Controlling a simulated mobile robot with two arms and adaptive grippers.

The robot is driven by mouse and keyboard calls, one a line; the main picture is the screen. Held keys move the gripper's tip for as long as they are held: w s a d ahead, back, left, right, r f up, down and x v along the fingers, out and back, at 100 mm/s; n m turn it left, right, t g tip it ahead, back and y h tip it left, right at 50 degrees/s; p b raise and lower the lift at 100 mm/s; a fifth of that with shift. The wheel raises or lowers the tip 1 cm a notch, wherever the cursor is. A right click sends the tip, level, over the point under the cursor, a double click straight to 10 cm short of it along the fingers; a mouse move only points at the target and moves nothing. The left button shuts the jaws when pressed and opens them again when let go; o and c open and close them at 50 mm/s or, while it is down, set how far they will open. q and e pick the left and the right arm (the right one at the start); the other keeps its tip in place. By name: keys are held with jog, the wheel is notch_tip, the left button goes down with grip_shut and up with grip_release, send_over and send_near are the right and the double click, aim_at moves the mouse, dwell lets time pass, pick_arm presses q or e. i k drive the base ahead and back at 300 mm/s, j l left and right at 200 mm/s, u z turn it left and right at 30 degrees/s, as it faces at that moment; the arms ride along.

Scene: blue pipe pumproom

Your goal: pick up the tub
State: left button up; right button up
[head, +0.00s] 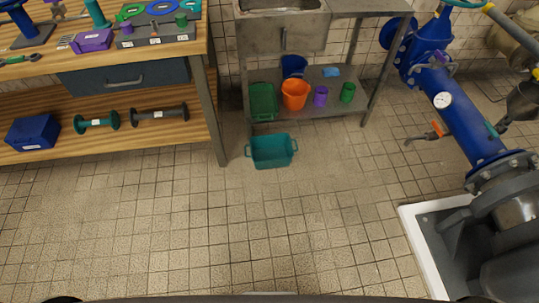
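A teal tub (271,151) with a handle at each side stands upright on the tiled floor, just in front of the metal sink table. Its inside looks empty from here. Neither of my grippers shows in the head view, so I cannot see how they stand.
The sink table's lower shelf (327,107) holds a green crate (263,101), an orange bucket (295,94) and several cups. A wooden workbench (165,146) is at left. A blue pipe (462,115) and pump base (425,251) are at right. The floor (250,230) before the tub is clear.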

aim_at(273, 150)
jog(key=i+l, duration=0.2)
jog(key=l, duration=0.2)
jog(key=i+l, duration=0.2)
jog(key=l, duration=0.15)
jog(key=i+l+z, duration=0.1)
jog(key=l, duration=0.3)
jog(key=i, duration=0.1)
